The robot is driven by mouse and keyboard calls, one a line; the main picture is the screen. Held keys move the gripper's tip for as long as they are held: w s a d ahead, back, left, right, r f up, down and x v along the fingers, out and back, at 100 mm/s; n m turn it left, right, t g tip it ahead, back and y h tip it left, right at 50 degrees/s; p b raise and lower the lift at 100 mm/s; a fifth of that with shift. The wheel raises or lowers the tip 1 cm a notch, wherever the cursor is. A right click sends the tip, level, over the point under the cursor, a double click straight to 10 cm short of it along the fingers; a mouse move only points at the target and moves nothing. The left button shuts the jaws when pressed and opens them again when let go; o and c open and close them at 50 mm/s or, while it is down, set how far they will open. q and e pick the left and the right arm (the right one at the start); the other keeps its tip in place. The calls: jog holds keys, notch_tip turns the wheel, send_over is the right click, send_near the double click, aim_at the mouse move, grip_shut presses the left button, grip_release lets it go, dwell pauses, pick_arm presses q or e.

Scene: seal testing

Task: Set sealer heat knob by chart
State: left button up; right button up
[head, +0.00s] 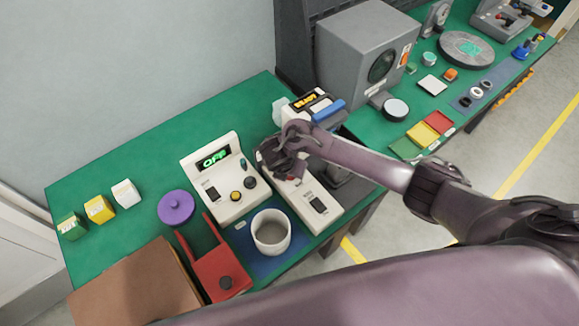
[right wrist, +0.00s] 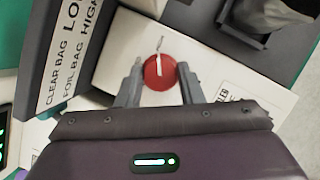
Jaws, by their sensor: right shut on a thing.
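The white sealer (head: 300,198) stands at the green bench's right part, with a black switch on its face. My right gripper (head: 278,158) is over it and hides the knob in the head view. In the right wrist view the red heat knob (right wrist: 159,72) sits between the two fingers of my right gripper (right wrist: 160,82), which is shut on it. The knob's white pointer line points to the picture's top, toward a small printed mark. My left gripper is not in view.
A white device with a green display (head: 213,158) stands left of the sealer. A white cup (head: 271,232), a red stand (head: 222,275), a purple disc (head: 175,207) and a brown box (head: 135,287) are nearby. A grey machine (head: 365,50) stands behind to the right.

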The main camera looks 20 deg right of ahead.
aim_at(285, 184)
jog(key=o, duration=1)
jog(key=shift+c, duration=0.2)
jog(key=shift+r, duration=0.1)
jog(key=p+v, duration=0.2)
jog(key=v, duration=0.5)
jog(key=shift+a+r, duration=0.15)
jog(key=shift+r, duration=0.15)
jog(key=shift+s, duration=0.2)
